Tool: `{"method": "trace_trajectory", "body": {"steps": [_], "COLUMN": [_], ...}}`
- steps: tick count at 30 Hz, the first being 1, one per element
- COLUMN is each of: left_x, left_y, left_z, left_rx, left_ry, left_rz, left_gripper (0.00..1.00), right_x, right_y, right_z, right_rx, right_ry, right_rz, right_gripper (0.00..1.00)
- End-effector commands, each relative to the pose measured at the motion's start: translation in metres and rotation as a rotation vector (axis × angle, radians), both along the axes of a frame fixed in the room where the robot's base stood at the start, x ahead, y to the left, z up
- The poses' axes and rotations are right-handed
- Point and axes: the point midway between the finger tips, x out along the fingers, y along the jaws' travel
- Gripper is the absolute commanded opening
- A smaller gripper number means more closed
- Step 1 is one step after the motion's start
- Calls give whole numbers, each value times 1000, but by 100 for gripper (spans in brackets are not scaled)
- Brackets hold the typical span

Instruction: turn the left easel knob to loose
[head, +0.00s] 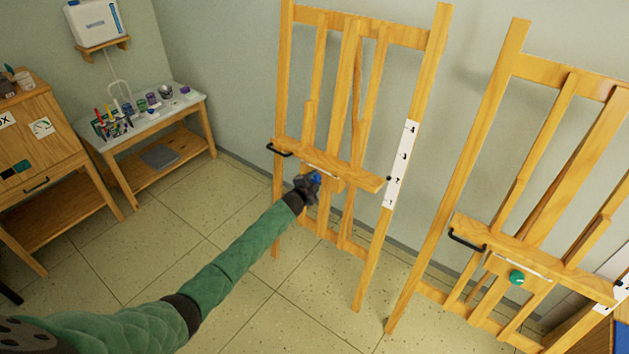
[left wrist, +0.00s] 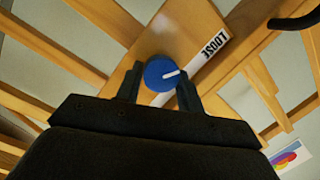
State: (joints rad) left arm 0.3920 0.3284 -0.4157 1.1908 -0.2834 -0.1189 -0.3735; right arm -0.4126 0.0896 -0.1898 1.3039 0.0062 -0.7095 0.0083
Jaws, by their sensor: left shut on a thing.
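The left easel (head: 362,180) is wooden and has a blue knob (head: 317,177) below its ledge. In the left wrist view the blue knob (left wrist: 157,70) sits between the fingers of my left gripper (left wrist: 160,82), which is shut on it. The knob's white pointer line points right and slightly up, towards a white label strip (left wrist: 205,58). The word LOOSE shows at the strip's upper end; the rest of the strip is partly hidden by a finger. In the head view my left gripper (head: 307,187) reaches the knob from the lower left. My right gripper is not in view.
A second easel (head: 505,75) with a green knob (head: 516,278) stands at the right. A black handle (head: 279,151) sticks out at the left end of the left easel's ledge. A side table (head: 190,104) with art supplies stands at the back left. The tiled floor between is clear.

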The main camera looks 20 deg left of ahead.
Motion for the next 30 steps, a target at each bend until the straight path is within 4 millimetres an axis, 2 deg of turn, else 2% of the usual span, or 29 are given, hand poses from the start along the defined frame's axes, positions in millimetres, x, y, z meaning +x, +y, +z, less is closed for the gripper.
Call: {"method": "trace_trajectory", "body": {"steps": [6, 7, 10, 21, 26, 30], "left_x": [1, 1, 1, -3, -20, -39], "left_y": [1, 1, 1, 2, 5, 8], "left_z": [2, 2, 2, 0, 2, 5], "left_rx": [0, 0, 0, 1, 2, 2], "left_ry": [-3, -3, -2, -1, -2, -1], "left_rz": [1, 1, 1, 0, -1, 0], "left_gripper": [15, 41, 59, 59, 59, 59], "right_x": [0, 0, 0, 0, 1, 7], "right_y": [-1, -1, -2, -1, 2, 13], "right_z": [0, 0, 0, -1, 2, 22], "right_rx": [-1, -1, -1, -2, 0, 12], "right_ry": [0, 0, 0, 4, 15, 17], "right_rz": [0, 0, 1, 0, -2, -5], "right_gripper": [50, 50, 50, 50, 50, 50]}}
